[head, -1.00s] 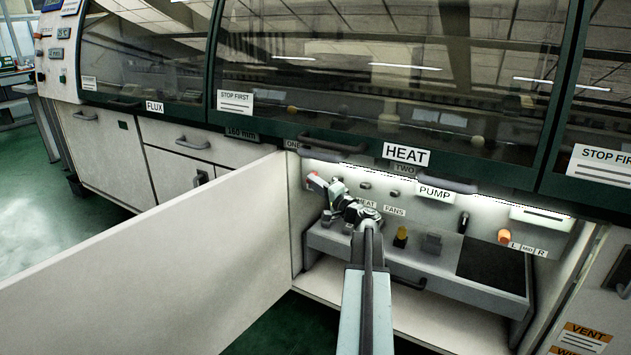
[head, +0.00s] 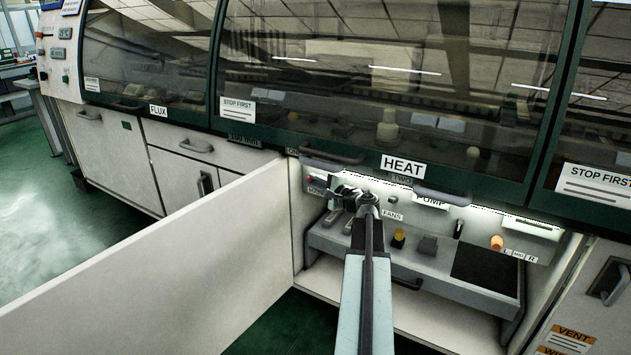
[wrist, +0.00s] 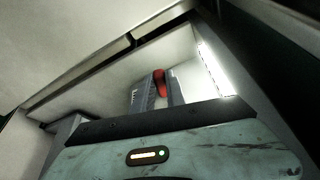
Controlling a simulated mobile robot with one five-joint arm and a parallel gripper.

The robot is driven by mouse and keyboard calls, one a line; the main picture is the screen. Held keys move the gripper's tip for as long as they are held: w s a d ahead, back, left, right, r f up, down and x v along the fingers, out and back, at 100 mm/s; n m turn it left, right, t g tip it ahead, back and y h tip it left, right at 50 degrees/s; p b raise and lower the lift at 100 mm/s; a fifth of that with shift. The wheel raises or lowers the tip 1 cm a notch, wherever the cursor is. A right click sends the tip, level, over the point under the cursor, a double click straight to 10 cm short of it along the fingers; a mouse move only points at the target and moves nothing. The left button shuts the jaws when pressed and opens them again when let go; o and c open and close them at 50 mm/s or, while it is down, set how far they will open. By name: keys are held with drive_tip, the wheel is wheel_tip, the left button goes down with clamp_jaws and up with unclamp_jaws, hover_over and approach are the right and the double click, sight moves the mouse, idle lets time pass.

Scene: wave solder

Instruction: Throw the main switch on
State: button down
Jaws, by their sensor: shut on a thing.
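The main switch's red handle (head: 318,177) is at the left end of the control panel inside the open bay, under the hood. My gripper (head: 331,180) is at this handle, at the end of my outstretched arm, and partly covers it. In the wrist view the red handle (wrist: 159,82) stands between the grey fingers of my gripper (wrist: 157,95), which are shut on it. The lower part of the handle is hidden behind my gripper's body. The handle's exact angle is hard to read.
An open white door (head: 150,265) stands to the left of my arm. The panel (head: 425,207) carries other knobs and labels, including an orange knob (head: 497,242). A grey drawer unit (head: 400,262) juts out below. The hood's edge (head: 440,188) hangs close above.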

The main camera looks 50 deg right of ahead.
idle(0.3)
drive_tip(key=c, duration=1.4)
unclamp_jaws()
drive_tip(key=shift+o, duration=0.2)
drive_tip(key=shift+s, duration=0.1)
drive_tip(key=s+a, duration=0.1)
drive_tip(key=s, duration=0.6)
drive_tip(key=shift+s+r+p, duration=0.3)
drive_tip(key=shift+r+p, duration=0.05)
